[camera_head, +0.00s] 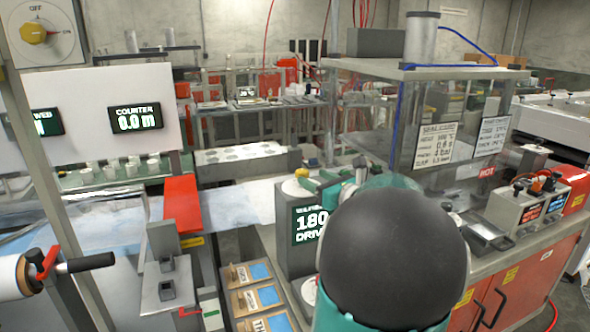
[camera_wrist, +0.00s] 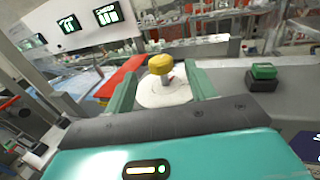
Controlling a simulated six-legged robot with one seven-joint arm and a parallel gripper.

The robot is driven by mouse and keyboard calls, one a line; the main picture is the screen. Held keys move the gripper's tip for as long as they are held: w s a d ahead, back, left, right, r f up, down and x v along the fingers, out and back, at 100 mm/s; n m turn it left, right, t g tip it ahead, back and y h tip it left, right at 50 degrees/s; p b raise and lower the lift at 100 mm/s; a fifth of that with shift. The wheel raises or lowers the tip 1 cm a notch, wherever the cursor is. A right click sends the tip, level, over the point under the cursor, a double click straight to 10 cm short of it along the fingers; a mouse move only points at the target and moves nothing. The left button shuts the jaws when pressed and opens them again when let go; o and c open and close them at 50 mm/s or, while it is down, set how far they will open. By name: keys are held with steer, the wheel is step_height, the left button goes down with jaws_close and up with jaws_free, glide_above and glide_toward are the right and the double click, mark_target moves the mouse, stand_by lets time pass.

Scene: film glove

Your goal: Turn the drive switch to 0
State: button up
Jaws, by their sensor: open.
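The drive switch is a yellow knob (camera_wrist: 160,64) on a round white plate (camera_wrist: 163,93) in the wrist view. In the head view its plate (camera_head: 297,190) lies on top of a grey box, whose dark display (camera_head: 308,224) reads 180 and DRIVE. My gripper (camera_wrist: 163,72) is open, with one green finger on each side of the knob in the wrist view and visible gaps to it. The fingers look empty. In the head view my dark round arm joint hides much of the area right of the box. I cannot tell the knob's set position.
A green button on a dark block (camera_wrist: 263,72) stands right of the knob. Another yellow knob (camera_head: 35,32), marked OFF, is at the upper left. A clear-walled enclosure (camera_head: 445,120) stands behind my arm. A red block (camera_head: 182,204) lies left of the switch box.

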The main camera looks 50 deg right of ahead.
steer(key=x, duration=0.8)
steer(key=shift+w, duration=0.1)
steer(key=shift+c, duration=0.3)
steer(key=c, duration=0.9)
steer(key=shift+a+n+t+y, duration=0.1)
steer(key=shift+n+t+y, duration=0.2)
steer(key=shift+n+y, duration=0.9)
steer(key=shift+a+r+n+y, duration=0.15)
steer(key=shift+n+y, duration=0.4)
steer(key=shift+y, duration=0.65)
steer(key=shift+a+f+n+y, duration=0.15)
steer(key=shift+n+y, duration=0.4)
steer(key=shift+y, duration=0.65)
steer(key=shift+r, duration=0.1)
steer(key=o, duration=1)
steer(key=shift+c, duration=0.2)
